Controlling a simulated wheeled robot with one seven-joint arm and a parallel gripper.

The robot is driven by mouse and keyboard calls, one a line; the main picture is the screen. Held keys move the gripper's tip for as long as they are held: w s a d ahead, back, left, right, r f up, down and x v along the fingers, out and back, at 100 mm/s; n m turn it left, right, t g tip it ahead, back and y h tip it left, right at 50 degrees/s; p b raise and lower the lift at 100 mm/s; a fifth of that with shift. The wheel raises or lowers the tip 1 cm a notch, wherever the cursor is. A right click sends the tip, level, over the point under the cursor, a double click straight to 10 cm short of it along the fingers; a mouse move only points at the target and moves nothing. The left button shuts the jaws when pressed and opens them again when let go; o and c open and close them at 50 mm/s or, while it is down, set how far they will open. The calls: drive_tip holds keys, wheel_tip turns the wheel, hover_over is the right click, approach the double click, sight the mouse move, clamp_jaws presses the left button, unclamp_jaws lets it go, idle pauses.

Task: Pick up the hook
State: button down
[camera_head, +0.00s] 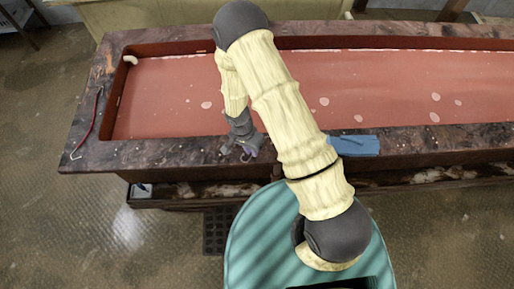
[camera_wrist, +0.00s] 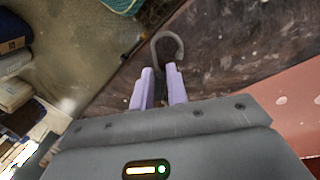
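A grey curved hook (camera_wrist: 181,45) lies on the dark marbled rim in the wrist view. Its bend is beyond my fingertips, and its shank runs back toward the gap between them. My gripper (camera_wrist: 159,72) has two pale purple fingers standing apart, so it is open. I cannot tell whether either finger touches the shank. In the head view my gripper (camera_head: 241,152) is low over the near rim; the hook there is mostly hidden or too small to tell. A thin red rod (camera_head: 91,121) with a pale hooked end lies on the left rim.
The marbled rim (camera_head: 180,152) surrounds a long reddish basin (camera_head: 400,90) with pale spots. A blue cloth (camera_head: 354,145) lies on the near rim, right of my arm. A small white piece (camera_head: 131,60) sits at the far left corner. A low ledge runs below the rim.

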idle(0.4)
wheel_tip(320, 180, up, 10)
drive_tip(key=b, duration=0.3)
idle(0.3)
idle(0.5)
drive_tip(key=w+d+n+b, duration=0.3)
drive_tip(key=w+d+b, duration=0.2)
drive_tip(key=w+d, duration=0.8)
drive_tip(key=w+r, duration=0.1)
drive_tip(key=w, duration=0.1)
drive_tip(key=shift+w+t, duration=0.3)
drive_tip(key=shift+d+f, duration=0.1)
drive_tip(key=shift+d, duration=0.15)
